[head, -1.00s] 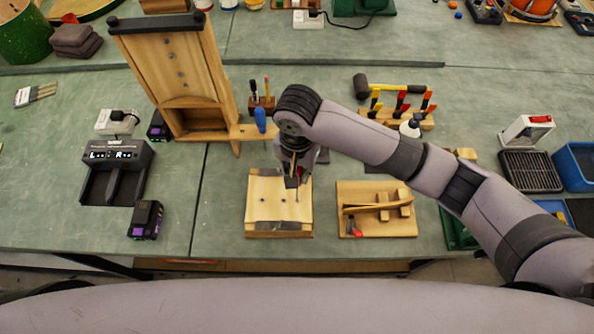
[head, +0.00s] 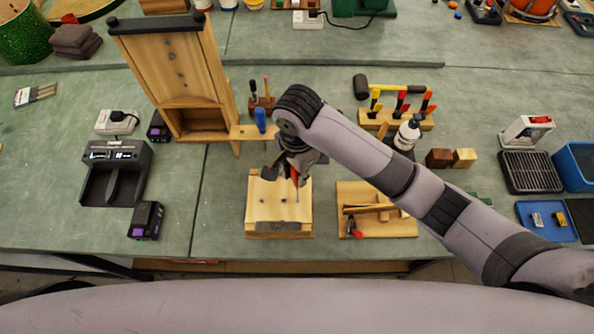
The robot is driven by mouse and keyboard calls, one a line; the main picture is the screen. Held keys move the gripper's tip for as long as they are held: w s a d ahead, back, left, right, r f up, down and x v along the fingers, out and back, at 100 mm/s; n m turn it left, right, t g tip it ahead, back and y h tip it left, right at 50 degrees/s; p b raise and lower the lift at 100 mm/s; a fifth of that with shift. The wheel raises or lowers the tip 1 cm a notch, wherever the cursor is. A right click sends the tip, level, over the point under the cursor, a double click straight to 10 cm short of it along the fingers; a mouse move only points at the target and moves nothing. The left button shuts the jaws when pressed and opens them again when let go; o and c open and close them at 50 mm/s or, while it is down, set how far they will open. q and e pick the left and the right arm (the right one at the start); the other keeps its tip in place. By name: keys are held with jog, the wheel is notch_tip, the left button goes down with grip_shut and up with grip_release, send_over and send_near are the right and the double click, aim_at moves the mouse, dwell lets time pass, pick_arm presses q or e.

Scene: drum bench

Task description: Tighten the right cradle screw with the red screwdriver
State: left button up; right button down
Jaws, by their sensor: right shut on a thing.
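The wooden cradle block (head: 279,213) lies near the front edge of the bench, with two dark screw spots on its top, the left one (head: 262,201) and the right one (head: 298,199). My right gripper (head: 293,171) is shut on the red screwdriver (head: 294,177), above the back right of the block. The screwdriver's thin shaft points down at the right screw; whether the tip touches it is too small to tell. The gripper's fingers are partly hidden by my own wrist. My left gripper is not in view.
A wooden jig (head: 377,222) lies right of the block. A tall wooden stand (head: 181,75) rises behind left, with a blue-handled tool (head: 260,120) beside it. A charger (head: 115,172) and a battery (head: 146,220) stand left. Bare bench lies between battery and block.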

jog(key=shift+r, duration=0.25)
jog(key=n, duration=2)
jog(key=shift+f, duration=0.3)
